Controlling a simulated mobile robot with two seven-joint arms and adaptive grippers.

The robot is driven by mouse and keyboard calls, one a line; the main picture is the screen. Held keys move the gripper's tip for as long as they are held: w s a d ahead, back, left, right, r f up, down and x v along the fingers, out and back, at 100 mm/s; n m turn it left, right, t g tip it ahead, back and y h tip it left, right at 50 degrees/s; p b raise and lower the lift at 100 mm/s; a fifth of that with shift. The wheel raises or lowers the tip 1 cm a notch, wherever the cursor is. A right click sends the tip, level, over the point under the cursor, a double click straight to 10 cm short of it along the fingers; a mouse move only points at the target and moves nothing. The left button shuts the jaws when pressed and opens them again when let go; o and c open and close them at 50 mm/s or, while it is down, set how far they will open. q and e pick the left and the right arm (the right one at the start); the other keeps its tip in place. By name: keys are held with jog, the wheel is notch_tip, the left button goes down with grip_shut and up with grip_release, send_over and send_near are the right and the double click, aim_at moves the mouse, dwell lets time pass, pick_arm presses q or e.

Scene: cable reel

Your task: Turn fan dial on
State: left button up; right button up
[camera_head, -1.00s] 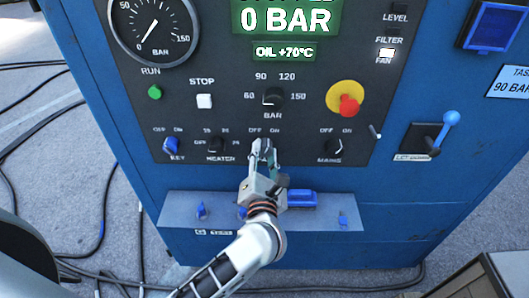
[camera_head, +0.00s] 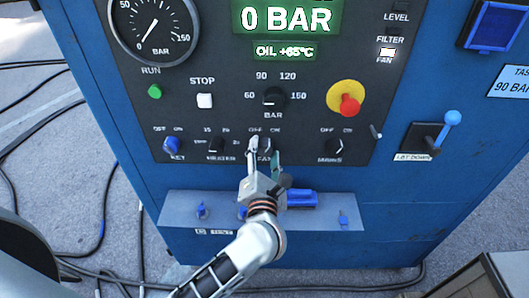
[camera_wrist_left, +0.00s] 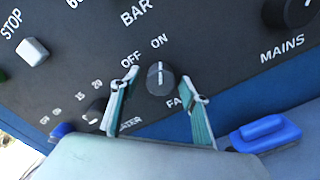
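The fan dial (camera_head: 265,146) is a dark round knob on the panel's lower row, between OFF and ON marks. In the left wrist view the fan dial (camera_wrist_left: 160,78) shows whole, its white line pointing toward ON. My left gripper (camera_head: 264,152) is open, with its fingers spread on either side of the dial. In the wrist view the gripper's teal fingers (camera_wrist_left: 163,92) stand clear of the knob. The FAN lamp (camera_head: 387,52) is lit white. My right gripper is not in view.
The heater knob (camera_head: 216,145) is left of the dial and the mains knob (camera_head: 333,146) is right. A blue handle (camera_head: 301,198) sits on the ledge below. A red knob (camera_head: 349,105) on a yellow disc is above right. The green display (camera_head: 287,16) reads 0 BAR.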

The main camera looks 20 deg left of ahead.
pick_arm(q)
jog(key=shift+s+d, duration=0.1)
jog(key=shift+s, duration=0.05)
jog(key=v, duration=1.1)
jog(key=shift+s, duration=0.35)
jog(key=shift+d, duration=0.1)
